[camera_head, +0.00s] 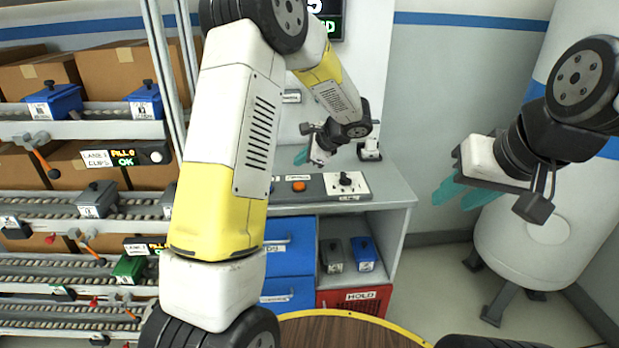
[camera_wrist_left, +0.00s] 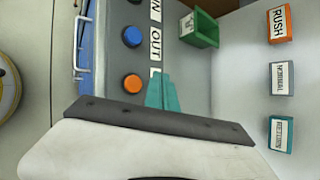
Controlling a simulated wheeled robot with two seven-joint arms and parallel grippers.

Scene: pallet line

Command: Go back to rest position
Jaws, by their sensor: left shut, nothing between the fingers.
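My left gripper (camera_head: 300,158) hangs in the air above the back counter, at the end of my white and yellow arm. In the left wrist view its teal fingers (camera_wrist_left: 162,92) are together with nothing between them. My right gripper (camera_head: 450,196) is at the right of the head view, in front of the white tank. Its two teal fingertips are apart and no object shows between them.
The counter carries a button panel (camera_head: 318,188). Below are blue drawers (camera_head: 290,247), a shelf with two small bins and a red HOLD bin (camera_head: 355,300). Conveyor lanes (camera_head: 60,210) with bins and cartons fill the left. A white tank (camera_head: 540,240) stands right. A round brown table (camera_head: 345,333) is in front.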

